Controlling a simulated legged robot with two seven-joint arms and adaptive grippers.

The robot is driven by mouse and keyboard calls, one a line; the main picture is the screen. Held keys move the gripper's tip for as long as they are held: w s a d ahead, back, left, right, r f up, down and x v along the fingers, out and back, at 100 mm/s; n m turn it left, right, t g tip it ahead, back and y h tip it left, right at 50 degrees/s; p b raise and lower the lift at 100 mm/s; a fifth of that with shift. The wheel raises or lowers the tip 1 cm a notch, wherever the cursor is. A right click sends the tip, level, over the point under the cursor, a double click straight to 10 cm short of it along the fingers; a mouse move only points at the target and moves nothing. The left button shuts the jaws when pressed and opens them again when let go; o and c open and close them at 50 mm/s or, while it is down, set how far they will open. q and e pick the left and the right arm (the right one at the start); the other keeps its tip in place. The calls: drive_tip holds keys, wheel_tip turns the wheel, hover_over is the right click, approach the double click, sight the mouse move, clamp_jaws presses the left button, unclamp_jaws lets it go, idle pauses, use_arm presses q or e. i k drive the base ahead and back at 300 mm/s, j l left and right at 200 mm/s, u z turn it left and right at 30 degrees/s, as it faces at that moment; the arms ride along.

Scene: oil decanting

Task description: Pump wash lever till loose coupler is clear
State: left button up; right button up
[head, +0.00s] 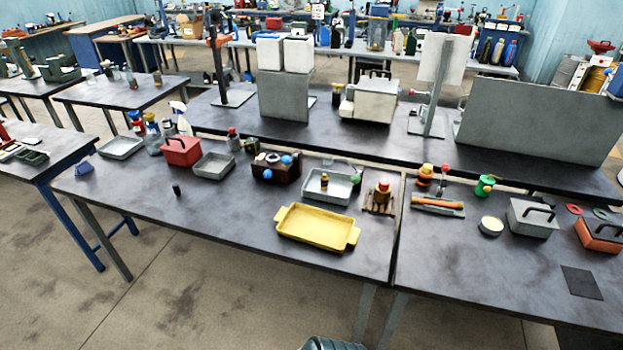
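I cannot tell for sure which thing is the wash lever or the loose coupler. A small brass-coloured piece (324,181) stands in a grey metal tray (341,198) on the near table. A brown box with blue knobs (276,168) stands left of that tray. A small wooden stand with a red-topped piece (381,197) stands to its right. A yellow tray with two handles (317,228) lies in front and looks empty. A small dark cylinder (177,190) stands alone on the left. Neither of my grippers is in view.
A red box (181,151), two grey trays (121,147) (213,165) and spray bottles (181,118) stand at the left. On the right table are a grey box (532,218), an orange box (599,235) and a green piece (485,186). The near table's front left is mostly clear.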

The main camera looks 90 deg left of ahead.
sight(356, 178)
drive_tip(key=u, duration=2.7)
drive_tip(key=j, duration=1.85)
drive_tip(key=k+z, duration=0.05)
